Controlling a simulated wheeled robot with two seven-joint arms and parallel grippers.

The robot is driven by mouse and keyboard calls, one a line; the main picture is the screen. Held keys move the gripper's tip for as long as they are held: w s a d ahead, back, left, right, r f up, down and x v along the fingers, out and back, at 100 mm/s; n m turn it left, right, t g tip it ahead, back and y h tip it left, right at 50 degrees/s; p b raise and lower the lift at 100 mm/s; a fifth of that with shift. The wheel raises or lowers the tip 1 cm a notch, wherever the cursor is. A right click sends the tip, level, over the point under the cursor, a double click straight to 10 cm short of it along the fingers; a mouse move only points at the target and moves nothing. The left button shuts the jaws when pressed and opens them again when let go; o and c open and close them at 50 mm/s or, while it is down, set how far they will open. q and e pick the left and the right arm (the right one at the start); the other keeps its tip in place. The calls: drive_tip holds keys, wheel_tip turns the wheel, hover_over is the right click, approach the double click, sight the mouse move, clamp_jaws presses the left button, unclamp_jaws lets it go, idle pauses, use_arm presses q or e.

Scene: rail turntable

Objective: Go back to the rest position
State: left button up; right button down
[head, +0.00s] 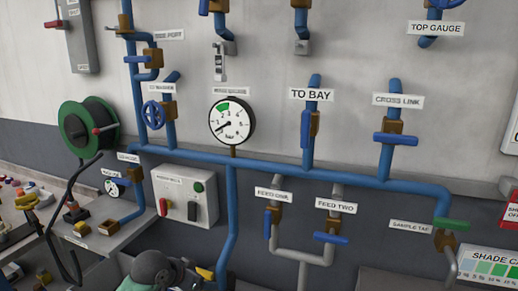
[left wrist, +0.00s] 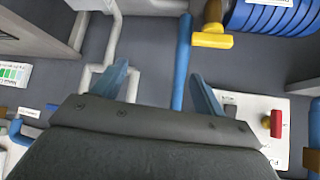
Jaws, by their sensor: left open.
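My left gripper (left wrist: 160,84) shows in the left wrist view with its two blue-grey fingers spread wide apart. Nothing is held between them; a dark grey surface with pale and blue pipes lies beyond. I cannot make out the left gripper in the head view. My right gripper is in neither view.
Blue pipework (head: 270,164) with several valves and a round gauge (head: 232,120) covers the wall. A white switch box (head: 178,196) also shows in the left wrist view (left wrist: 255,112). A hose reel (head: 88,127) is at left, above a cluttered bench. A yellow handle (left wrist: 212,40) lies beyond the fingers.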

use_arm(q)
drive_tip(key=s+a+f+n+g+y, duration=0.1)
drive_tip(key=s+f+n+y, duration=0.1)
drive_tip(key=s+f, duration=0.65)
drive_tip(key=s+a+f+n+g+y, duration=0.15)
drive_tip(key=s+f, duration=0.25)
drive_tip(key=s, duration=0.9)
drive_tip(key=s+a+f+n+g+y, duration=0.1)
drive_tip(key=s+a+f+n, duration=0.1)
drive_tip(key=s+f, duration=0.65)
wheel_tip(320, 180, down, 22)
drive_tip(key=d+f, duration=0.1)
drive_tip(key=d, duration=0.1)
drive_tip(key=s+f+g, duration=0.1)
drive_tip(key=s+f, duration=0.3)
drive_tip(key=f, duration=0.8)
drive_tip(key=s+f+b, duration=0.1)
drive_tip(key=s+f, duration=0.4)
drive_tip(key=f, duration=0.7)
drive_tip(key=shift+f+g+b, duration=0.15)
drive_tip(key=shift+g+b, duration=0.15)
drive_tip(key=shift+g, duration=0.05)
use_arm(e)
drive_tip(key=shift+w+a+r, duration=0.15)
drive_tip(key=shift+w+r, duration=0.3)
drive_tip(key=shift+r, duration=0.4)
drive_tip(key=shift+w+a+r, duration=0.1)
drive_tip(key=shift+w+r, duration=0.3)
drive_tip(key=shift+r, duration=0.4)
